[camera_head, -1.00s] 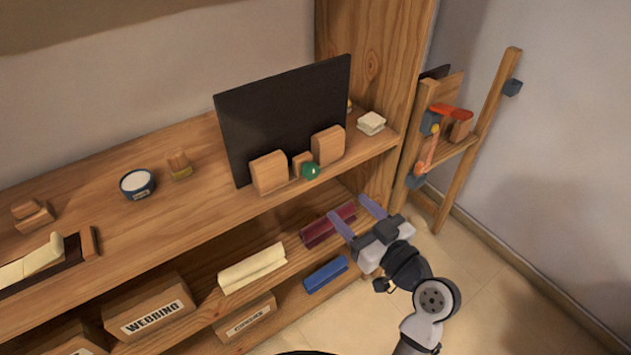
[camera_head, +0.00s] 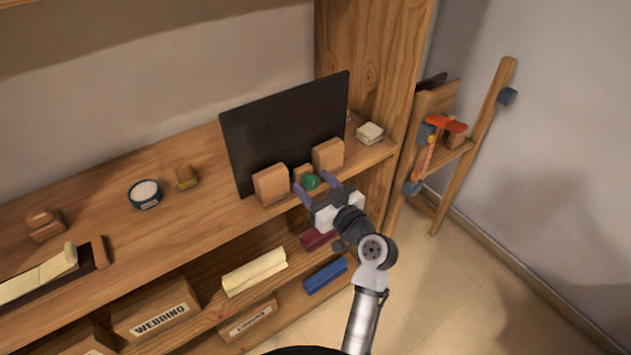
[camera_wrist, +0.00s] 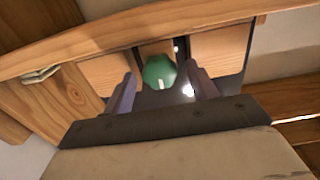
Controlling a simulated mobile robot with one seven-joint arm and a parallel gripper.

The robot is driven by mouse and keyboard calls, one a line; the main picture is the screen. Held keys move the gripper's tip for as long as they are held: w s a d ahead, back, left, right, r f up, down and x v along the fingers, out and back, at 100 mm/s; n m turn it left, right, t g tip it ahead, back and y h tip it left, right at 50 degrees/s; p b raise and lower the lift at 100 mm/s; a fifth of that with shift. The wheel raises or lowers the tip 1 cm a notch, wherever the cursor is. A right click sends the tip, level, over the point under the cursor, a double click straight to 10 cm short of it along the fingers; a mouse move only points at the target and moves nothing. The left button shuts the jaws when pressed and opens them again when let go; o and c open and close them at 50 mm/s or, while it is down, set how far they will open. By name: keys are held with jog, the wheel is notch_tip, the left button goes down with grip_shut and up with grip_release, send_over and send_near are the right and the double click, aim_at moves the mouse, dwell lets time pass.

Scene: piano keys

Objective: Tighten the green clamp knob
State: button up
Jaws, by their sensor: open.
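The green clamp knob (camera_head: 311,182) sits at the front of a small wooden block (camera_head: 301,172), between two larger wooden blocks (camera_head: 271,184) (camera_head: 328,154) before an upright black panel (camera_head: 284,132). My gripper (camera_head: 318,187) is open at the shelf's front edge, close to the knob. In the wrist view the green knob (camera_wrist: 159,73) shows between the two purple-grey fingers of my gripper (camera_wrist: 160,88), with a white mark near its lower part. A gap shows on each side. I cannot tell how far the fingertips reach along the knob.
Below are a blue roll (camera_head: 326,275), a cream roll (camera_head: 254,272) and labelled boxes (camera_head: 155,310). A wooden upright (camera_head: 370,60) stands right of the panel.

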jog(key=c, duration=1)
jog(key=shift+o, duration=0.2)
